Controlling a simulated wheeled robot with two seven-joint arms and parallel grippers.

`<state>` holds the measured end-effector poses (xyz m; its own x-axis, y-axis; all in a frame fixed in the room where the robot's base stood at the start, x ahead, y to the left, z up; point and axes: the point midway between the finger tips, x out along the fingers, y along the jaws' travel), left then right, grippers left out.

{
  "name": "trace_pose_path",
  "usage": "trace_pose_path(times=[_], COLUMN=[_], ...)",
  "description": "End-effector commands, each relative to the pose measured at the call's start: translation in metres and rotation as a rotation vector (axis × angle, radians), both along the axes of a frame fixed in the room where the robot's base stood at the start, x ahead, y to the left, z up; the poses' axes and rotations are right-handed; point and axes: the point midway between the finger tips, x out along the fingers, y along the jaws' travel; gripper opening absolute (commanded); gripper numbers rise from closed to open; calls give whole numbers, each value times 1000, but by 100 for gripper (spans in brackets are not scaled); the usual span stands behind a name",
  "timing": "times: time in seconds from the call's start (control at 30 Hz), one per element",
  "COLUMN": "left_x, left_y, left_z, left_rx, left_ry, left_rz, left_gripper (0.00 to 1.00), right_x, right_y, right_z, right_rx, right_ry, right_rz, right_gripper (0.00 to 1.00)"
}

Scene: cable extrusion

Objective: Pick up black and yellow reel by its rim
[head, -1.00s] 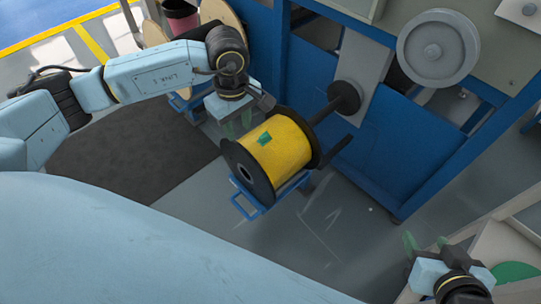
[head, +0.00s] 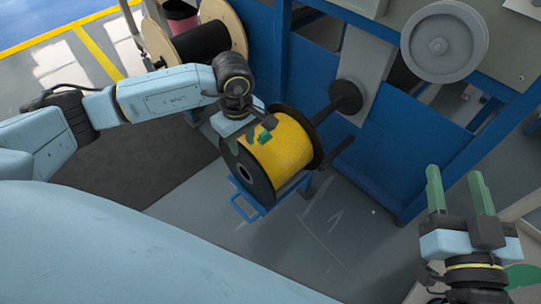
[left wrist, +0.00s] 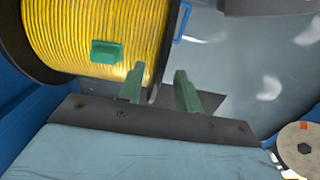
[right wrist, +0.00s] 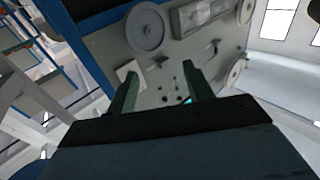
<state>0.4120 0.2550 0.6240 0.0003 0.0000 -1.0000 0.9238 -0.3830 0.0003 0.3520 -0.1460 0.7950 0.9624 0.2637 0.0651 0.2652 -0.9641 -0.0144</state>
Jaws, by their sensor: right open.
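The black and yellow reel (head: 278,147) has yellow cable between two black rims. It rests on a small blue stand (head: 245,208) in front of the blue machine. A green piece (left wrist: 106,52) sits on the yellow windings. My left gripper (head: 241,142) is over the top of the reel's near rim. In the left wrist view its open green fingers (left wrist: 160,88) lie either side of the black rim (left wrist: 172,45), one over the yellow cable and one outside. Contact cannot be told. My right gripper (head: 456,176) is open and empty at the right, away from the reel.
A blue machine frame (head: 375,165) stands behind the reel, with a black-ended shaft (head: 346,97) and a grey wheel (head: 444,42). A wooden-flanged reel (head: 222,27) stands at the back left. The grey floor (head: 310,235) in front is clear.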

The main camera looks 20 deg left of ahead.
Motion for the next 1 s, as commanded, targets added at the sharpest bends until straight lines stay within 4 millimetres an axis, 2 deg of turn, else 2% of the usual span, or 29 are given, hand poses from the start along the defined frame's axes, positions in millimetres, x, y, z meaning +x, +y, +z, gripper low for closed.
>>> trace_pose_path(times=[0.03,0.23,0.57,0.83,1.0], left_x=[0,0,0,0,0], left_y=[0,0,0,0,0], left_z=[-7,-18,-20,-20,-19], left_rx=[-1,0,1,1,1], left_ry=[1,1,0,0,0], left_rz=[0,1,1,0,0], left_gripper=[35,35,35,0,0], right_x=[-1,-4,-6,-6,-6], right_y=[2,4,5,4,4], right_z=[6,29,35,35,35], right_rx=[14,56,66,66,65], right_ry=[-46,-178,-210,-208,-209], right_rz=[3,12,13,13,13], right_gripper=[52,52,52,52,52])
